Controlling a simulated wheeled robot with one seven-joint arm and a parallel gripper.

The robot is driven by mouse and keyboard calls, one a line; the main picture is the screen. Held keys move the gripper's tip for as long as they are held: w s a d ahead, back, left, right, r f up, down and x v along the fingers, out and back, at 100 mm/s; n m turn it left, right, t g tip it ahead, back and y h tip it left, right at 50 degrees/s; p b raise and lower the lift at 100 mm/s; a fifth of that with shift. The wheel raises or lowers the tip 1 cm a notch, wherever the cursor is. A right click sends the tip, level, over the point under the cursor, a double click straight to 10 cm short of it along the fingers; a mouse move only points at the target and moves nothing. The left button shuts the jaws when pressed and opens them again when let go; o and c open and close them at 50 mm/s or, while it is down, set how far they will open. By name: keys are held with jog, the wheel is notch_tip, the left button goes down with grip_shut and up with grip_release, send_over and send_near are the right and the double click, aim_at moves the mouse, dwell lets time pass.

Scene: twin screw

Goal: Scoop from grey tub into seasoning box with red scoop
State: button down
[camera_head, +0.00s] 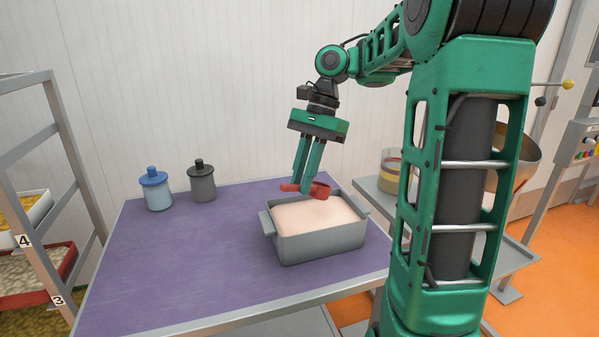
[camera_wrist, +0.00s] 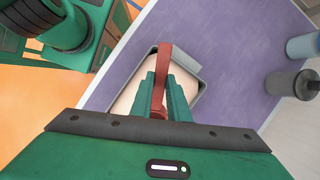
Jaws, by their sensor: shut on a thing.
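The grey tub (camera_head: 322,245) stands on the purple table and is filled with a pale pinkish material (camera_head: 305,213). It also shows in the wrist view (camera_wrist: 203,82). My gripper (camera_head: 307,184) points down over the tub's far side, shut on the red scoop (camera_head: 318,190). In the wrist view the scoop (camera_wrist: 163,62) lies between the fingers (camera_wrist: 166,105) and reaches out past them over the tub. I cannot tell whether the scoop touches the material or holds any. I cannot make out which container is the seasoning box.
A blue lidded jar (camera_head: 155,190) and a dark grey lidded jar (camera_head: 202,182) stand at the table's back left. The purple table (camera_head: 190,270) is clear at left and front. A shelf rack with trays (camera_head: 35,270) stands left; a side table (camera_head: 375,190) with a glass container (camera_head: 391,170) stands right.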

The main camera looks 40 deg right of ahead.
jog(key=shift+s+f, duration=0.1)
jog(key=shift+f, duration=1.85)
jog(key=shift+w+d+f, duration=0.1)
jog(key=shift+d+f, duration=0.25)
jog(key=shift+f, duration=0.35)
jog(key=shift+w+d+f, duration=0.1)
jog(key=shift+d+f, duration=0.25)
jog(key=shift+f, duration=0.3)
jog(key=shift+w+d+f, duration=0.1)
jog(key=shift+d+f, duration=0.25)
jog(key=shift+f, duration=0.35)
jog(key=shift+r, duration=0.1)
jog(key=shift+h, duration=0.4)
jog(key=shift+a+r, duration=0.15)
jog(key=shift+r, duration=0.95)
jog(key=shift+a+r, duration=0.15)
jog(key=shift+r, duration=0.9)
jog(key=shift+s+a+r, duration=0.1)
jog(key=shift+a+r, duration=0.05)
jog(key=shift+r, duration=0.1)
jog(key=shift+s+a+r+t+h, duration=0.1)
jog(key=shift+a+r+t+h, duration=0.45)
jog(key=shift+h, duration=0.65)
jog(key=shift+a+r, duration=0.1)
jog(key=shift+r, duration=0.2)
